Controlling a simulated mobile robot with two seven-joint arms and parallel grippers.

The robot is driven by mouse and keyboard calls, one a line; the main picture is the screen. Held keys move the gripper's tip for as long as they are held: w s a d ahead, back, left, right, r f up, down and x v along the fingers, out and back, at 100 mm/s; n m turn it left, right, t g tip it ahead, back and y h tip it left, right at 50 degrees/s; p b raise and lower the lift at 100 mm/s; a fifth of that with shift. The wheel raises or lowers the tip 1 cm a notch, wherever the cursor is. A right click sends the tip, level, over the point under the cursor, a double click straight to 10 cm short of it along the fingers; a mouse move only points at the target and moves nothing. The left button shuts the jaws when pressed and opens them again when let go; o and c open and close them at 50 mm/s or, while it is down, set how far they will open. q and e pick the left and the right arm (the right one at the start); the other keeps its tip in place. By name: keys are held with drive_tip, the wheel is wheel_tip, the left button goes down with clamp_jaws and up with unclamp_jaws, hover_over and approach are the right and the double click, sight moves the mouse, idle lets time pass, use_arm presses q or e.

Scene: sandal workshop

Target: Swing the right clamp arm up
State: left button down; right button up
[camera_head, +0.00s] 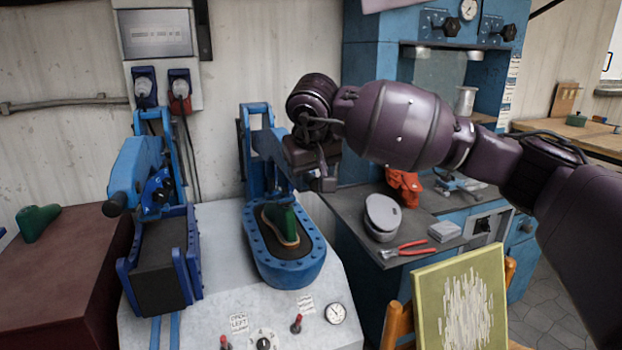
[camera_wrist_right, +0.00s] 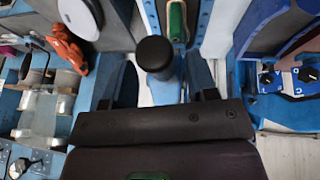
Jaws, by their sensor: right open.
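The right clamp arm (camera_head: 267,146) is blue and runs from its post toward my right gripper (camera_head: 322,172), which hides its front end in the head view. In the right wrist view its black knob (camera_wrist_right: 154,51) and blue bar (camera_wrist_right: 166,88) lie between the spread fingers of my right gripper (camera_wrist_right: 165,88). The gripper is open; I cannot tell whether it touches the arm. Below, a green shoe form (camera_head: 284,223) on a sole sits in the blue-rimmed right bed (camera_head: 253,255). My left gripper is not in view.
The left clamp arm (camera_head: 139,166), with a black knob, reaches forward beside the right station. A grey workbench (camera_head: 425,222) holds red pliers (camera_head: 403,249) and a grey lidded tin. A framed panel (camera_head: 462,300) stands at front right. A second green form (camera_head: 38,222) rests far left.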

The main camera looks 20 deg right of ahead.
drive_tip(key=shift+w+f, duration=0.15)
drive_tip(key=shift+f, duration=0.2)
clamp_jaws()
